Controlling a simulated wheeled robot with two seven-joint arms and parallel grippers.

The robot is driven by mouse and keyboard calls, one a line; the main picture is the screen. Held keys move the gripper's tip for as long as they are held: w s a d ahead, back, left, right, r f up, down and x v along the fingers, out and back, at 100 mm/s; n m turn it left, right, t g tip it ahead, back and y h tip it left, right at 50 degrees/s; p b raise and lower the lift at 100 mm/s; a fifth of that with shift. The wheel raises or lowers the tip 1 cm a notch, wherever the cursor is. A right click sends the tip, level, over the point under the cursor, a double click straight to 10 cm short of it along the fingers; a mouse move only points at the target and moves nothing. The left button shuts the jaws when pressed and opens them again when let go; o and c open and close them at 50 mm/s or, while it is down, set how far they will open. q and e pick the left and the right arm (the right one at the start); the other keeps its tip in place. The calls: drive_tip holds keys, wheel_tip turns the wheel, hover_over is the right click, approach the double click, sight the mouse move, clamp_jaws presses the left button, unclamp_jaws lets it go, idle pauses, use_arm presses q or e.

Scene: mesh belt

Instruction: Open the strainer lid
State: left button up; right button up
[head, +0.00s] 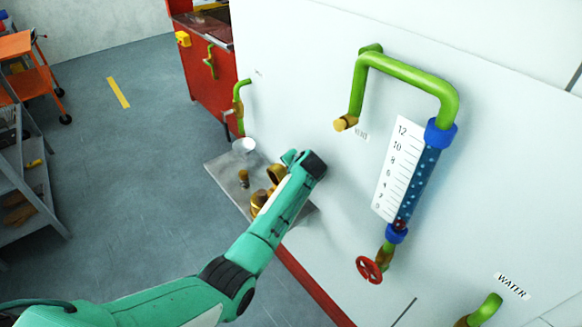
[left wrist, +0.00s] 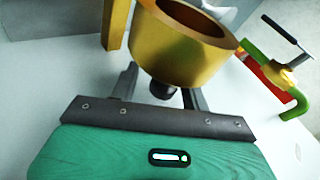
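The strainer is a brass fitting (head: 258,201) above the grey shelf, partly hidden behind my left arm in the head view. A round, hollow brass piece (head: 276,172), which looks like its lid, is tilted up next to my left gripper. In the left wrist view this brass piece (left wrist: 185,50) fills the top middle, with its hollow side facing up and away. A dark knob (left wrist: 164,88) sticks out of its underside. The fingers of my left gripper (left wrist: 160,92) are apart, with the knob between them and a visible gap at its left side. My right gripper is not in view.
The grey shelf (head: 226,172) holds a white cup (head: 243,146) and a small brass item (head: 243,178). The white panel beside it carries green pipes (head: 410,72), a level gauge (head: 420,170) and a red handwheel (head: 368,270).

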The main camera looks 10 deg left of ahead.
use_arm(q)
drive_tip(key=shift+s+r, duration=0.1)
drive_tip(key=shift+r, duration=0.05)
drive_tip(key=b+v, duration=0.3)
drive_tip(key=v, duration=1)
drive_tip(key=shift+s+r, duration=0.15)
drive_tip(key=shift+s, duration=0.05)
drive_tip(key=shift+d, duration=0.15)
